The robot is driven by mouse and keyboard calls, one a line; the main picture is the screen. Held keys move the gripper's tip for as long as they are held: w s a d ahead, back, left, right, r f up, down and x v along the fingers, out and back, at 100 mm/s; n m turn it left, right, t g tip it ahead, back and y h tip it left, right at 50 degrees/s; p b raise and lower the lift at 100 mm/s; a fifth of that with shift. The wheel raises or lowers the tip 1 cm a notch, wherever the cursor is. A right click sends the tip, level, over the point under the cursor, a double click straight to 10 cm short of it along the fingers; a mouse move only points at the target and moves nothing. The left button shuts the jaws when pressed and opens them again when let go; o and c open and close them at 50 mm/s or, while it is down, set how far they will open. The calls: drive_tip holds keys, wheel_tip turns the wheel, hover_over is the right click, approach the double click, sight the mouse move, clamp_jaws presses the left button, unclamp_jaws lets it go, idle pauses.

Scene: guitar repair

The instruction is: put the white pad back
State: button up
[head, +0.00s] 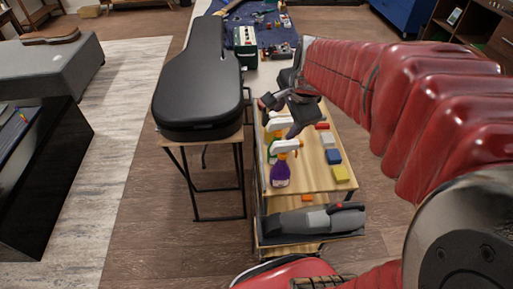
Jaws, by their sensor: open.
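The white pad (328,139) lies on the wooden top of a small cart (308,180). It sits in a row of pads, with a red pad (321,126) behind it, and a blue pad (333,156) and a yellow pad (340,173) in front. My gripper (276,117) is above the back left part of the cart top, to the left of the white pad and apart from it. Its dark fingers are open, and I see nothing held between them. The gripper partly hides the back of the cart and the bottles there.
Spray bottles, including a purple one (281,170), stand along the cart's left side. A grey tool (312,221) lies on a lower front shelf. A black guitar case (202,82) rests on a stand to the left. A bench with a blue mat (262,30) is behind.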

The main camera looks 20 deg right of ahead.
drive_tip(key=s+a+r+n, duration=0.2)
drive_tip(key=s+a+n, duration=0.9)
drive_tip(key=s+n, duration=0.3)
drive_tip(key=n, duration=0.3)
drive_tip(key=shift+a+r+n+t, duration=0.2)
drive_tip(key=shift+a+n+t, duration=0.1)
drive_tip(key=shift+a+n, duration=0.1)
